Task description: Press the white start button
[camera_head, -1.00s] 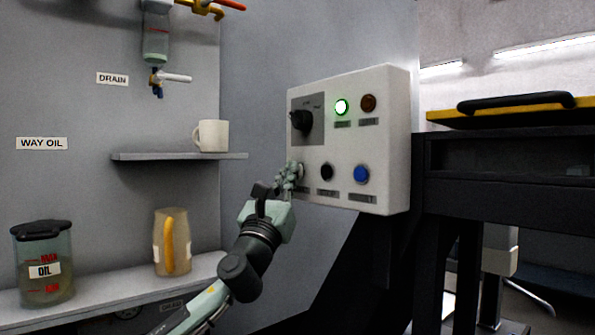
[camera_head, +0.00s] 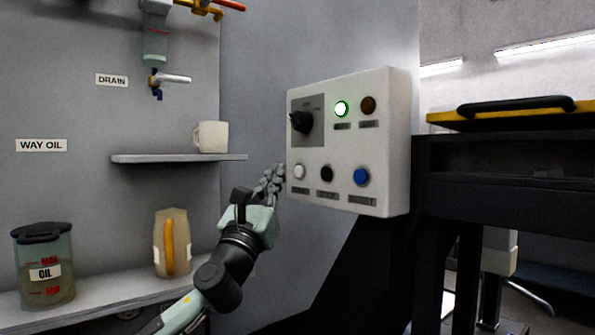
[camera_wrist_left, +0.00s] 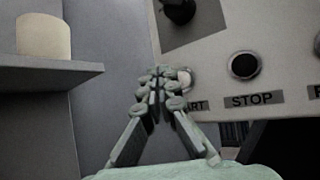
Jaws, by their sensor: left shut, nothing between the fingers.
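The white start button (camera_head: 299,172) is at the lower left of the pale control box (camera_head: 398,130), left of a black button (camera_head: 326,173) and a blue button (camera_head: 361,176). My left gripper (camera_head: 273,176) is shut and empty, just left of the box and apart from the white button in the head view. In the left wrist view the shut fingertips (camera_wrist_left: 160,76) partly cover the white button (camera_wrist_left: 184,79) and the start of its label, which ends in "ART". The black button (camera_wrist_left: 244,65) there is labelled STOP. My right gripper is not in view.
A green lamp (camera_head: 341,109) is lit on the box, beside a dark amber lamp (camera_head: 368,105) and a black knob (camera_head: 301,121). A mug (camera_head: 211,136) stands on a small shelf (camera_head: 180,157) left of the box. An oil jug (camera_head: 44,264) and a beige jug (camera_head: 172,243) stand lower left.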

